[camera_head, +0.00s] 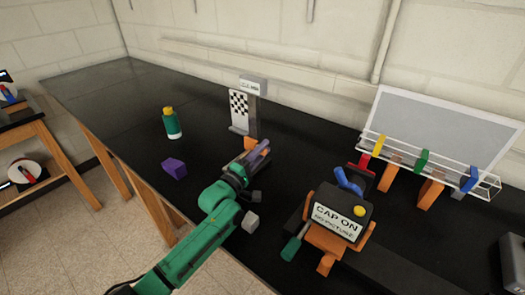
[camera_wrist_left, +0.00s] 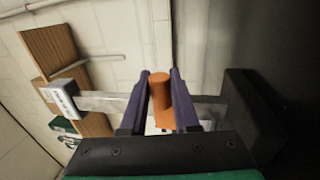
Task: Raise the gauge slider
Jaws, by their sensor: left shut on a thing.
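The gauge stands on the black bench, with a grey upright post (camera_head: 253,118), a checkered plate (camera_head: 239,106) and a small white labelled head (camera_head: 253,86). The orange slider (camera_head: 249,143) is low on the post, partly hidden by my gripper. My left gripper (camera_head: 259,152), with purple fingers, reaches it from the front. In the left wrist view the slider's orange knob (camera_wrist_left: 161,92) is between the two fingers of the left gripper (camera_wrist_left: 161,85), which is shut on it. The post runs sideways behind the knob there. My right gripper is not in view.
A green bottle with a yellow cap (camera_head: 172,124) and a purple block (camera_head: 174,168) are left on the bench. The back left bench is clear.

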